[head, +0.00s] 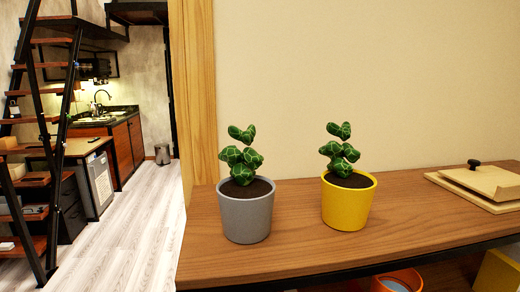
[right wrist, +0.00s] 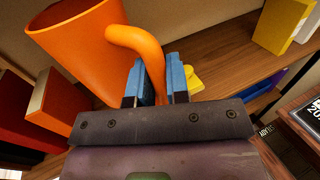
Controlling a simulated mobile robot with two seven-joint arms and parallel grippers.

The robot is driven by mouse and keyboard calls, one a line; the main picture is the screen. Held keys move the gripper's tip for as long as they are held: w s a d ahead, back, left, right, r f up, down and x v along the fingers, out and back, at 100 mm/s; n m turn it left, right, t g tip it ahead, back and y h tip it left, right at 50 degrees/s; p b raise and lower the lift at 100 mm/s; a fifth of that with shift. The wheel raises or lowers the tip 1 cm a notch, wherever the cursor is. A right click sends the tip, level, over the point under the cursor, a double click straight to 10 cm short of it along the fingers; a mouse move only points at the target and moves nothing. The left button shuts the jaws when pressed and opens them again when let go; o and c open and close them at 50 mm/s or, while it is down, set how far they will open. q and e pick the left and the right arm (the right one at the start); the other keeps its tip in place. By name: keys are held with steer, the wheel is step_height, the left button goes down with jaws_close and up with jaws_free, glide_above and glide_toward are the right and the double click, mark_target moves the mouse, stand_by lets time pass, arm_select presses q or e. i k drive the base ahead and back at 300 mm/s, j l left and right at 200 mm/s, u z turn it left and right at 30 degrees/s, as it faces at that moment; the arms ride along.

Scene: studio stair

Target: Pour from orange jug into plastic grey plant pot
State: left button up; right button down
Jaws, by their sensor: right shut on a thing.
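The grey plant pot (head: 246,217) stands upright on the wooden shelf top, left of centre in the head view, with dark soil and a small leafy plant. The orange jug (right wrist: 78,48) fills the upper left of the right wrist view, its wide mouth toward the top left. My right gripper (right wrist: 155,82) is shut on the jug's curved handle, with a blue finger on each side of it. In the head view an orange rim (head: 398,281) shows at the bottom edge, below the shelf top's front edge, mostly cut off. My left gripper is not in view.
A yellow pot (head: 346,207) with a similar plant stands right of the grey pot. A wooden tray-like item with a black knob (head: 484,182) lies at the far right of the shelf top (head: 300,254). A wooden post (head: 200,100) rises at the left.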

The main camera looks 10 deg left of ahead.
mark_target(246, 199)
steer(key=k+j, duration=0.2)
steer(key=j, duration=0.15)
steer(key=k+j, duration=0.15)
steer(key=j, duration=0.25)
steer(key=k+j, duration=0.2)
steer(key=j, duration=0.15)
steer(key=k+j, duration=0.2)
steer(key=j, duration=0.15)
steer(key=k+j, duration=0.15)
steer(key=j, duration=0.2)
